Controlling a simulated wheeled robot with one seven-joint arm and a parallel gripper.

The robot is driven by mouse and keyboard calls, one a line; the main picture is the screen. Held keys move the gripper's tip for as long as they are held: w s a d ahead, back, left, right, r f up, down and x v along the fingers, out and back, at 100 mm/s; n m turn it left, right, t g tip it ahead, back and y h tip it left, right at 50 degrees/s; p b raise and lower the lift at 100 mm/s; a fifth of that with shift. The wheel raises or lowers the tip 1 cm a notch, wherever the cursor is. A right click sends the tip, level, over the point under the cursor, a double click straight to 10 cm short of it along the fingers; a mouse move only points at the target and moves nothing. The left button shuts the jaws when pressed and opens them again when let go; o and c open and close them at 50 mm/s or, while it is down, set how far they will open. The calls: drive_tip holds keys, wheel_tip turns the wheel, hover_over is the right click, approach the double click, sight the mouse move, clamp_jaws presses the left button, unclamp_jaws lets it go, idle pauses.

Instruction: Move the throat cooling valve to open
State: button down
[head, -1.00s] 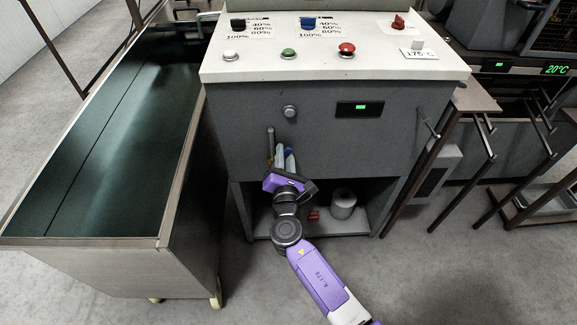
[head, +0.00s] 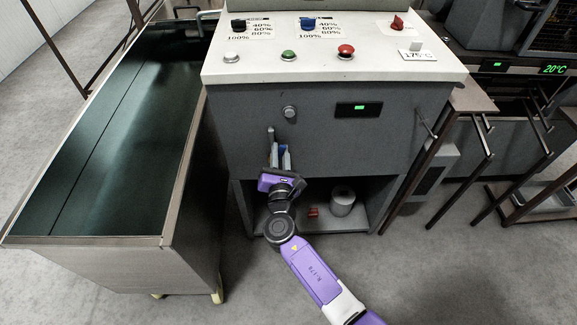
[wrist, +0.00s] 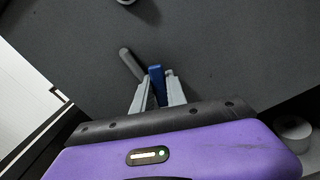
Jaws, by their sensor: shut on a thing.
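The throat cooling valve shows as a blue handle (wrist: 157,86) beside a grey pipe stub (wrist: 130,62) on the dark front of the machine. In the head view the stub (head: 271,134) is just above and left of my gripper (head: 280,150). In the wrist view the two light grey fingers of my gripper (wrist: 158,80) are shut on the blue handle, one on each side. The handle stands nearly upright in that view. Its lower part and its joint to the pipe are partly hidden by the fingers and the gripper body.
The machine's top panel (head: 330,68) carries several knobs and buttons. An open shelf below holds a white roll (head: 342,201) and a small red object (head: 313,211). A large metal bin (head: 170,215) stands close on the left. Metal stands (head: 470,95) are on the right.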

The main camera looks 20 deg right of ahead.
drive_tip(key=shift+w+a+r+n+p, duration=0.15)
drive_tip(key=shift+a+r+n+p, duration=0.15)
drive_tip(key=shift+n+p, duration=0.25)
drive_tip(key=shift+a+f+n, duration=0.15)
drive_tip(key=shift+a+n, duration=0.1)
drive_tip(key=shift+n, duration=0.2)
drive_tip(key=shift+w+a+n+p, duration=0.15)
drive_tip(key=shift+a+n+p, duration=0.2)
drive_tip(key=shift+n+p, duration=0.25)
drive_tip(key=c, duration=1.3)
unclamp_jaws()
drive_tip(key=shift+o, duration=0.2)
